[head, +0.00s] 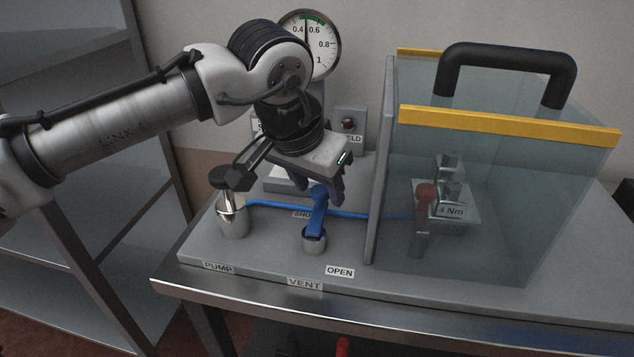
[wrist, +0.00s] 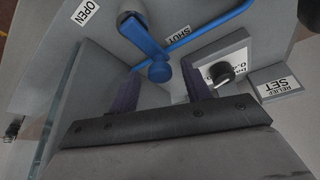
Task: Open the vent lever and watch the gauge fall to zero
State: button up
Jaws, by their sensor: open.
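The blue vent lever (head: 316,217) stands on a silver base behind the VENT label (head: 305,284). Its handle lies beside the SHUT label, away from the OPEN label (head: 340,271). In the wrist view the lever (wrist: 145,43) ends in a round blue knob between my fingertips. My gripper (head: 320,192) is open above the lever's free end; it also shows in the wrist view (wrist: 160,88). I cannot tell whether a finger touches the knob. The gauge (head: 322,48) is partly hidden by my arm; its needle points almost straight up, between 0.4 and 0.6.
A clear shield box (head: 520,180) with yellow edges and a black handle stands right of the lever, over a red-topped fitting. The pump (head: 232,216) is at left. A blue hose (head: 270,204) runs behind the lever.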

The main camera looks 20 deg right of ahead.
jog(key=shift+c, duration=0.5)
jog(key=c, duration=0.9)
jog(key=shift+r, duration=0.1)
